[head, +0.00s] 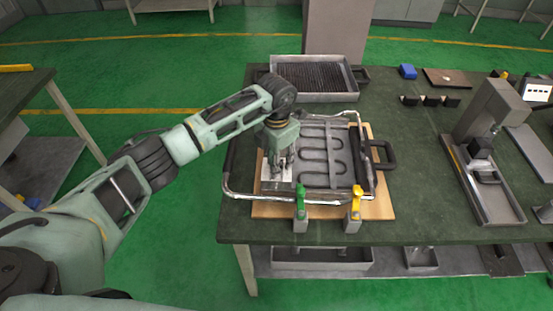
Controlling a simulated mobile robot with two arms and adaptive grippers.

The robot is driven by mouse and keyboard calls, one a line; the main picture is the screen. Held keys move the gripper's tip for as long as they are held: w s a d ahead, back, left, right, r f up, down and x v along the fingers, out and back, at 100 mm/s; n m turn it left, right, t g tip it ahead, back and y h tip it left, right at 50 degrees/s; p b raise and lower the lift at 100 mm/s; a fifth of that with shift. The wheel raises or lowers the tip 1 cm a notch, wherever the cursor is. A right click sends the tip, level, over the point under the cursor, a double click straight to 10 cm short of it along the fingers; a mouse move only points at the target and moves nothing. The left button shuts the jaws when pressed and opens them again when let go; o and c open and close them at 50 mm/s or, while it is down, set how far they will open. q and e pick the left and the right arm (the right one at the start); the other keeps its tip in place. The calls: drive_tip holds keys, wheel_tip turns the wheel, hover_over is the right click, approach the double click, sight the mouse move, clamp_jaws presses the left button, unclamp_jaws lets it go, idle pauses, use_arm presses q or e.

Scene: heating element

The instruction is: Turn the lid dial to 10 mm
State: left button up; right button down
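A heating element with dark winding coils (322,155) lies in a chrome tube frame (232,192) on a wooden board (384,208). A pale plate (270,184) lies at the left of the coils. My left gripper (279,166) points down over this plate. Its fingers are small and dark here, and I cannot tell whether they are open or shut or touch anything. I cannot make out the lid dial; the gripper may hide it. My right gripper is not in view.
A green clamp (300,204) and a yellow clamp (355,205) stand at the board's front edge. A black handle (381,156) sticks out at the right. A ribbed tray (314,78) stands behind. A grey press-like device (484,130) stands right. The table's (418,170) strip between is clear.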

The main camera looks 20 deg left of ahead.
use_arm(q)
drive_tip(key=shift+c, duration=0.5)
clamp_jaws()
drive_tip(key=shift+w+r, duration=0.1)
idle(0.9)
drive_tip(key=shift+o, duration=0.5)
unclamp_jaws()
wheel_tip(320, 180, up, 12)
